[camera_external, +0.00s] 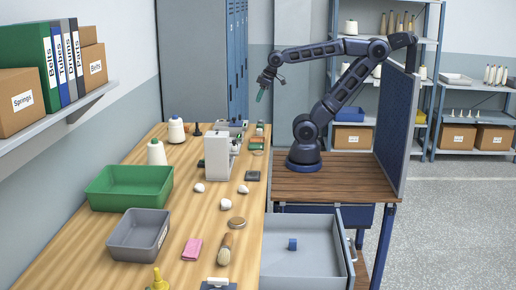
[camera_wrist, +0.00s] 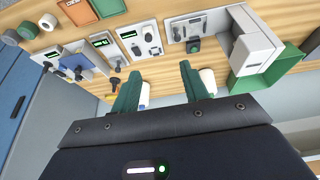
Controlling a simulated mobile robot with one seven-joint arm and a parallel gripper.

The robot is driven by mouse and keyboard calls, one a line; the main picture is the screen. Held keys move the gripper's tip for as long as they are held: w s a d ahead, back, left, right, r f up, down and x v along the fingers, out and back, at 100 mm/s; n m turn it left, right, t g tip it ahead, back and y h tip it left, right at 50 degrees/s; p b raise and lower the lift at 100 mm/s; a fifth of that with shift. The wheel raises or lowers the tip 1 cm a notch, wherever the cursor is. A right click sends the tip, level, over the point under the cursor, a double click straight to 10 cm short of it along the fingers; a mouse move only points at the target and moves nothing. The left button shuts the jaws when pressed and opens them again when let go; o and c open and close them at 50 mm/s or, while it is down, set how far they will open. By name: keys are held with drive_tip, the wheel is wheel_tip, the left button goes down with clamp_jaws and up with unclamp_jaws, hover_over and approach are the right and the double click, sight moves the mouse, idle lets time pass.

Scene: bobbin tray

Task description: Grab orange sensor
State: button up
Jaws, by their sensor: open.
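A flat orange piece (camera_wrist: 76,11) lies on the wooden table at the top left of the wrist view, beside a green piece (camera_wrist: 108,5). It is the only clearly orange thing there; I cannot tell for sure that it is the sensor. My gripper (camera_wrist: 160,82) is open and empty, its two green fingers apart. In the external view my gripper (camera_external: 262,93) hangs in the air above the far end of the table, apart from the things below.
Several grey devices (camera_wrist: 142,40) stand near the orange piece. A white machine (camera_external: 217,157), a green bin (camera_external: 103,205) and a grey bin (camera_external: 122,246) stand on the table (camera_external: 180,215). An open drawer (camera_external: 300,273) holds a blue thing (camera_external: 292,244). Blue lockers (camera_external: 237,60) rise behind.

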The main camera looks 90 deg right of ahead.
drive_tip(key=shift+o, duration=0.4)
drive_tip(key=shift+w+r, duration=0.1)
idle(0.3)
drive_tip(key=w+d+r+m+g, duration=0.1)
drive_tip(key=w+d+r+m, duration=0.15)
drive_tip(key=w, duration=0.55)
drive_tip(key=w+d+r+m, duration=0.2)
drive_tip(key=w+d+m, duration=0.1)
drive_tip(key=w, duration=0.4)
drive_tip(key=m+g, duration=0.4)
drive_tip(key=m, duration=1)
hover_over(186, 126)
wheel_tip(186, 126, down, 24)
drive_tip(key=f, duration=0.6)
drive_tip(key=shift+w+d, duration=0.25)
drive_tip(key=shift+w, duration=0.1)
drive_tip(key=shift+s+f, duration=0.2)
drive_tip(key=shift+f, duration=1.1)
drive_tip(key=shift+s+f, duration=0.2)
drive_tip(key=shift+f, duration=1.05)
